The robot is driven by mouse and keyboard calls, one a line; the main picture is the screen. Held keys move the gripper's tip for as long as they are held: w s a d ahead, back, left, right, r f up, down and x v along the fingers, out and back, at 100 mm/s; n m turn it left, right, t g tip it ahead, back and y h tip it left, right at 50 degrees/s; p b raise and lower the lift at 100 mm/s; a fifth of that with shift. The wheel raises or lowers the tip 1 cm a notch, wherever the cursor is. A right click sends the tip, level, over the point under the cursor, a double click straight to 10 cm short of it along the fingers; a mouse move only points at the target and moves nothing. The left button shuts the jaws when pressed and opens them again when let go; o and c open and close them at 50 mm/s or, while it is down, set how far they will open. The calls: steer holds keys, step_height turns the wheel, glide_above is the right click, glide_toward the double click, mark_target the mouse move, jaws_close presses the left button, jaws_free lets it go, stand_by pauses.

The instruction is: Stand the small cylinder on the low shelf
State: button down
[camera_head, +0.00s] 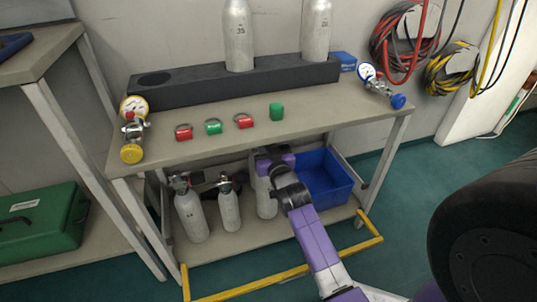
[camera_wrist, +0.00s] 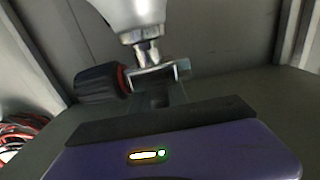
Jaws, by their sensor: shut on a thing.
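The small cylinder (camera_head: 265,197) is pale grey and upright under my gripper (camera_head: 272,160), at the low shelf (camera_head: 235,241). My gripper is shut at its valve end, and my arm hides part of it. I cannot tell if its base touches the shelf. In the wrist view the cylinder's rounded shoulder (camera_wrist: 132,12) shows at the top, with its metal valve and a black knob close to my gripper (camera_wrist: 158,100). Two similar cylinders stand on the low shelf to its left, one taller (camera_head: 191,213) and one smaller (camera_head: 228,207).
A blue crate (camera_head: 326,190) sits on the low shelf just right of the cylinder. The bench top (camera_head: 200,152) overhangs the shelf. A yellow rail (camera_head: 255,282) runs along the floor in front. A black tyre (camera_head: 485,215) is at the right.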

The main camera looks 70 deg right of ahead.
steer(key=shift+w+d+f+b, duration=0.15)
steer(key=shift+f+b, duration=0.55)
steer(key=shift+f, duration=0.05)
steer(key=shift+w+d+f+b, duration=0.1)
steer(key=shift+d+f+b, duration=0.05)
steer(key=shift+f+b, duration=0.55)
steer(key=shift+f, duration=0.1)
steer(key=shift+f, duration=0.1)
steer(key=c, duration=1.3)
jaws_free()
steer(key=shift+f, duration=0.2)
